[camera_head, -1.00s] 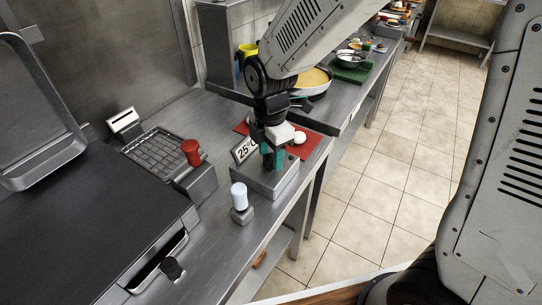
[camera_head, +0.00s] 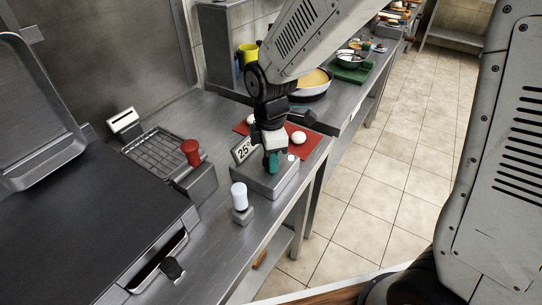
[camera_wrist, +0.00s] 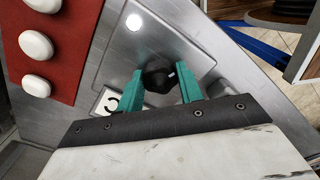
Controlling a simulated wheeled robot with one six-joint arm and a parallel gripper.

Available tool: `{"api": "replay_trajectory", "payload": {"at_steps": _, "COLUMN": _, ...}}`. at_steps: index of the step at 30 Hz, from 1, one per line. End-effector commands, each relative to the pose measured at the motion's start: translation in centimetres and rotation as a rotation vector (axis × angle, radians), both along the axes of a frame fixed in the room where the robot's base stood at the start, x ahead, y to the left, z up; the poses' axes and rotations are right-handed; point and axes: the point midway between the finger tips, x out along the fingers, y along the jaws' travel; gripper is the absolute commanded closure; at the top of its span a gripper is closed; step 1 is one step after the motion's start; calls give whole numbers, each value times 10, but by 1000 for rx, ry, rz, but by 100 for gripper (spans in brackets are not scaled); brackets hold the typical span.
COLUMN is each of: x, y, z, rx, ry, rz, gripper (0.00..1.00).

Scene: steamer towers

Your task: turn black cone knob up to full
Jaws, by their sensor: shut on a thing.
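The black cone knob (camera_wrist: 158,76) sits on top of a grey metal box (camera_head: 259,181) on the steel counter. In the wrist view it lies between my two teal fingers, with a white mark on its right side. My gripper (camera_head: 271,162) points down over the box and is shut on the knob; it also shows in the wrist view (camera_wrist: 160,84). In the head view my fingers hide the knob.
A red mat (camera_head: 310,147) with white egg-shaped things lies behind the box. A white-capped knob (camera_head: 238,195) stands to the front left. A red knob (camera_head: 191,152) stands by a wire-grid unit (camera_head: 160,151). The counter edge is close on the right.

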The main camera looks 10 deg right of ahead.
Motion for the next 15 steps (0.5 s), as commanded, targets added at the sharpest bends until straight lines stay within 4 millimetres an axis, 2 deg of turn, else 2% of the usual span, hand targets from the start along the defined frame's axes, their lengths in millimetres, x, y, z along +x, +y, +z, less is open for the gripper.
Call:
{"api": "replay_trajectory", "payload": {"at_steps": 3, "x": 0, "y": 0, "z": 0, "rx": 0, "ry": 0, "rz": -161, "gripper": 96}}
{"api": "replay_trajectory", "payload": {"at_steps": 6, "x": 0, "y": 0, "z": 0, "rx": 0, "ry": 0, "rz": -246, "gripper": 96}}
{"api": "replay_trajectory", "payload": {"at_steps": 15, "x": 0, "y": 0, "z": -1, "rx": 0, "ry": 0, "rz": -273, "gripper": 96}}
